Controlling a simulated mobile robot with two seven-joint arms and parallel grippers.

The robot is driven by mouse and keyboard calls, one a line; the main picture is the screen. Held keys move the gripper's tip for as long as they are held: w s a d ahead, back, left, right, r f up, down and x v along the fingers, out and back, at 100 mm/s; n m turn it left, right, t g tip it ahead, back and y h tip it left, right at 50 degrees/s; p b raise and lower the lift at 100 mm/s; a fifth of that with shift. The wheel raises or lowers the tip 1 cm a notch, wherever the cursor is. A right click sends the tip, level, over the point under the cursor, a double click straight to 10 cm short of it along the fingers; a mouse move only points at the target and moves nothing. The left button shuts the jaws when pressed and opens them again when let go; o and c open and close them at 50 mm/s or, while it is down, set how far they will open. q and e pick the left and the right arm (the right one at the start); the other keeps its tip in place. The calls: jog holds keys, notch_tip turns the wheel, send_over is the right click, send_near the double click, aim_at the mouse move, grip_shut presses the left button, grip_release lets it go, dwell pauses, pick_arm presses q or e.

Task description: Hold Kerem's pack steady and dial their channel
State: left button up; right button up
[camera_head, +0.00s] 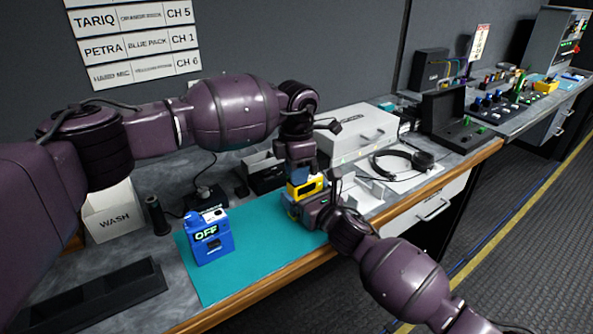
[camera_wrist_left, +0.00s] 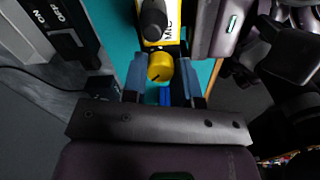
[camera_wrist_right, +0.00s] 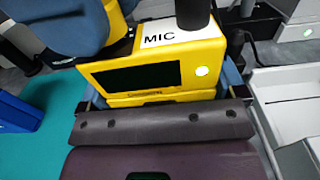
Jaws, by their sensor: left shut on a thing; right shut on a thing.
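The yellow pack (camera_head: 299,194) stands at the right end of the teal mat (camera_head: 262,250). In the right wrist view its yellow body (camera_wrist_right: 195,65) shows a dark screen, a lit green dot and a "MIC" label; the screen shows no readable channel. My right gripper (camera_head: 318,207) is shut on the pack's body. My left gripper (camera_head: 305,172) reaches down from above. In the left wrist view its blue fingertips are closed on the pack's yellow knob (camera_wrist_left: 160,67), beside a black connector (camera_wrist_left: 153,20). The fingers hide part of the pack's top.
A blue pack (camera_head: 212,238) reading "OFF" stands on the mat's left. A "WASH" box (camera_head: 113,213), black tray (camera_head: 95,300), headset (camera_head: 402,160) and white case (camera_head: 357,133) surround it. The wall chart (camera_head: 135,42) shows Tariq CH 5 and Petra CH 1; no Kerem row is visible.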

pick_arm(q)
jog(key=shift+m, duration=1)
jog(key=o, duration=0.9)
jog(key=shift+o, duration=0.2)
jog(key=shift+r, duration=0.1)
notch_tip(320, 180, up, 12)
